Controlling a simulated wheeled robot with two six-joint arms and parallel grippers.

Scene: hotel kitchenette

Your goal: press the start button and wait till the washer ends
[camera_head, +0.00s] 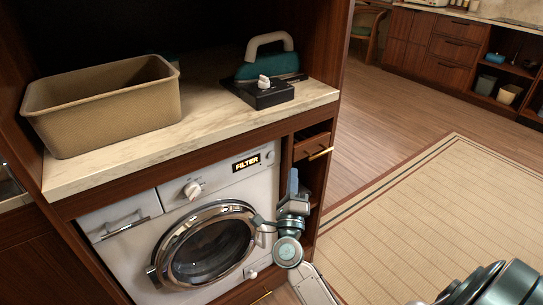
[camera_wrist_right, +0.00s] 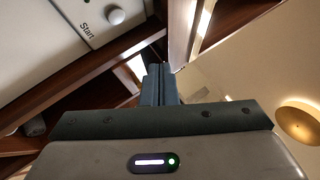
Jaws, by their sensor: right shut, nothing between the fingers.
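The white washer (camera_head: 120,250) is built in under the counter, with its round chrome-rimmed door (camera_head: 205,250) closed. Its lit display (camera_head: 246,163) reads "FILTER". The start button (camera_head: 270,157) is a small round button right of the display. In the right wrist view, the start button (camera_wrist_right: 116,16) is a white knob beside the word "Start". My right gripper (camera_head: 293,174) is in front of the cabinet, right of and below the button, apart from it. Its fingers also show in the right wrist view (camera_wrist_right: 160,72), shut and empty. My left gripper is not in view.
A tan bin (camera_head: 100,105) and a teal iron (camera_head: 268,68) on a dark base stand on the marble counter (camera_head: 205,125). A drawer with a brass handle (camera_head: 320,153) and open shelves are right of the washer. Open floor with a beige rug (camera_head: 440,220) lies further right.

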